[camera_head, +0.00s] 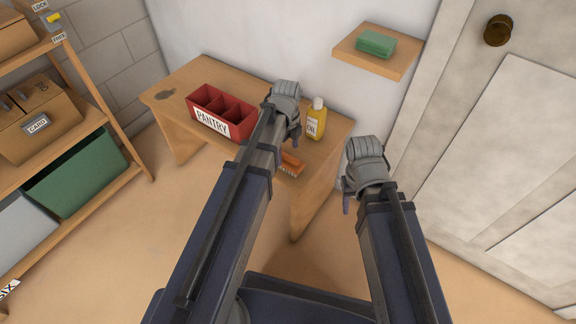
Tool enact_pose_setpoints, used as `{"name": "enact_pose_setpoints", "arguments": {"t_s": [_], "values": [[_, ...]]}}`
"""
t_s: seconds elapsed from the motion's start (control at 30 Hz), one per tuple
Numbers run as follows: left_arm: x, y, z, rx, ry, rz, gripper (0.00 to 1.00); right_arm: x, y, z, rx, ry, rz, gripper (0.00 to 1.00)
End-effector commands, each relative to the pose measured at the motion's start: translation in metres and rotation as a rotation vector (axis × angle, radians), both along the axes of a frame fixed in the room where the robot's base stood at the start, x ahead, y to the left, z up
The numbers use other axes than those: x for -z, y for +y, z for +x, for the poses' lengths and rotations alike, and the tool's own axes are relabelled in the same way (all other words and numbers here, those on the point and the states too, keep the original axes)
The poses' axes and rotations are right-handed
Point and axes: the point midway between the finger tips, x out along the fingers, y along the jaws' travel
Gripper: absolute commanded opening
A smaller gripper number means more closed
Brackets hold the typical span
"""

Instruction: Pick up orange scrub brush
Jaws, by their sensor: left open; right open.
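The orange scrub brush (291,164) lies on the wooden table (325,150) near its front edge. It shows just to the right of my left forearm, which may hide part of it. My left gripper (295,150) is open, pointing down over the table close to the brush. Its fingers are mostly hidden behind its wrist. My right gripper (346,206) is open and empty, to the right of the table's right edge.
A red bin labelled PANTRY (212,107) and a yellow OIL bottle (316,120) stand on the table. A wall shelf (402,65) holds a green block (376,42). A storage rack (82,65) is at left, a door (500,150) at right. Floor is clear between rack and table.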

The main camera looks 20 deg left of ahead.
Motion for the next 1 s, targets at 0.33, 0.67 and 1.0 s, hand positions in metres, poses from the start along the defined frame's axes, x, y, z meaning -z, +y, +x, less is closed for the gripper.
{"name": "enact_pose_setpoints", "arguments": {"t_s": [0.33, 0.67, 1.0], "values": [[0.019, -0.002, -0.001, 0.0, 0.0, 0.0, 0.97, 0.019, -0.001, 0.0, -0.001, -0.001, -0.003, 0.5], [0.052, -0.005, -0.001, -0.001, 0.0, 0.0, 0.97, 0.052, -0.001, 0.001, -0.004, -0.003, -0.006, 0.5], [0.051, -0.004, -0.001, -0.001, 0.0, 0.0, 0.87, 0.051, -0.001, 0.001, -0.004, -0.003, -0.006, 0.5]]}}
